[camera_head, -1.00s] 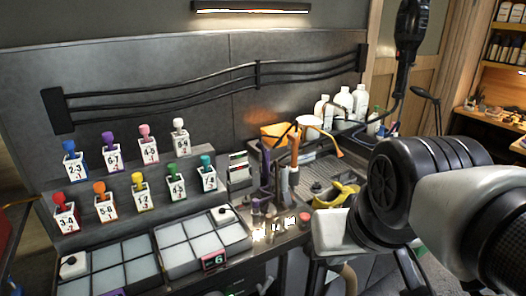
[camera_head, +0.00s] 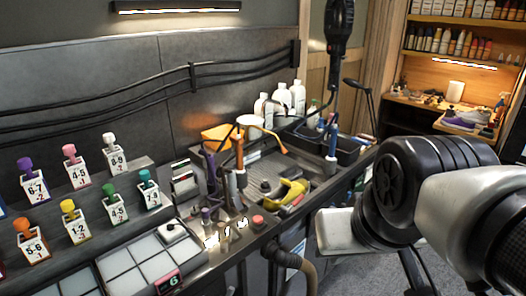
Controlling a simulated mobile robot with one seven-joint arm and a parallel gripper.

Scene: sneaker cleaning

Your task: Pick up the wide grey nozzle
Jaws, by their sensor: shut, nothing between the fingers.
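I cannot pick out the wide grey nozzle for certain. Several small upright pieces (camera_head: 207,216) stand on the metal counter at the centre, and they are too small to tell apart. My arm fills the right side of the picture, with a black joint and pale links. Its end is not clearly shown, so I cannot see my gripper's fingers or how it lies to any nozzle.
Numbered holders with coloured tops (camera_head: 113,161) stand on steps at the left. A yellow-handled tool (camera_head: 291,190) lies by the sink tray. White bottles (camera_head: 298,97) stand behind. A hose (camera_head: 305,268) hangs below the counter edge. Shelves (camera_head: 462,57) stand at the far right.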

